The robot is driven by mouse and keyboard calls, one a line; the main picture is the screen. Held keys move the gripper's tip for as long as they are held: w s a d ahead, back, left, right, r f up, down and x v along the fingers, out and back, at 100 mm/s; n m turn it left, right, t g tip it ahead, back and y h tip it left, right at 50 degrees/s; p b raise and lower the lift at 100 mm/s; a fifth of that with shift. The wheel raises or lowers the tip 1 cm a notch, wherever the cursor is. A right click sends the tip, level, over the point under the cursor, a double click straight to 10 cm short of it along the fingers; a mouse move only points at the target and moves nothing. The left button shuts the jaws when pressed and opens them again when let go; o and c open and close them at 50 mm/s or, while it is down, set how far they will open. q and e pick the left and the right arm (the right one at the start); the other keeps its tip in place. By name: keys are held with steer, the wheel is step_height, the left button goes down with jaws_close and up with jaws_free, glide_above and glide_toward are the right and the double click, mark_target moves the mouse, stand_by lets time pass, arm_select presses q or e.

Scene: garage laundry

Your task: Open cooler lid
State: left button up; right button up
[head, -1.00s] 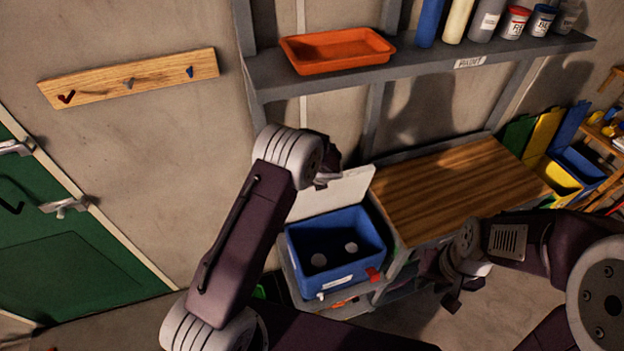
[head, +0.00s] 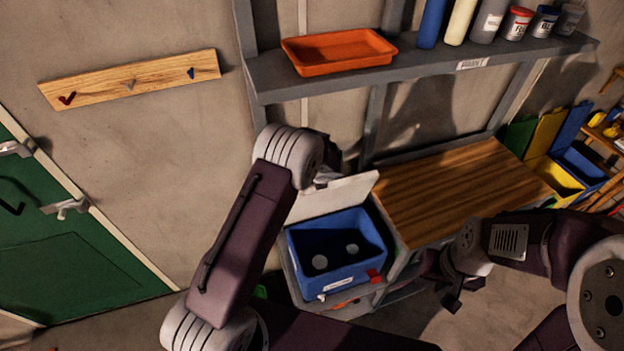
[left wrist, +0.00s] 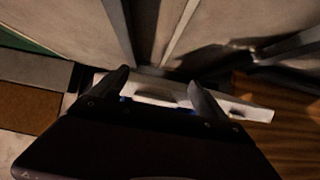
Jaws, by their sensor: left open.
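The blue cooler (head: 336,276) stands open on a low grey shelf, and two round pale things show inside it. Its white lid (head: 345,194) is raised at the back, near the wall. My left gripper (head: 322,181) is at the lid's upper left part, largely hidden behind its own arm in the head view. In the left wrist view my left gripper (left wrist: 162,88) has its fingers apart, with the pale lid (left wrist: 245,108) beyond and between them. Contact cannot be told. My right gripper (head: 447,285) hangs right of the cooler, dark and apart from it.
A wooden worktop (head: 455,190) adjoins the cooler on the right. Above, a grey shelf (head: 440,62) holds an orange tray (head: 338,50) and several paint containers. A green door (head: 70,250) and a hook board (head: 130,80) are at left. Coloured bins (head: 553,178) stand at far right.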

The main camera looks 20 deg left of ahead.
arm_select(q)
steer(key=b+v, duration=0.1)
steer(key=v, duration=0.8)
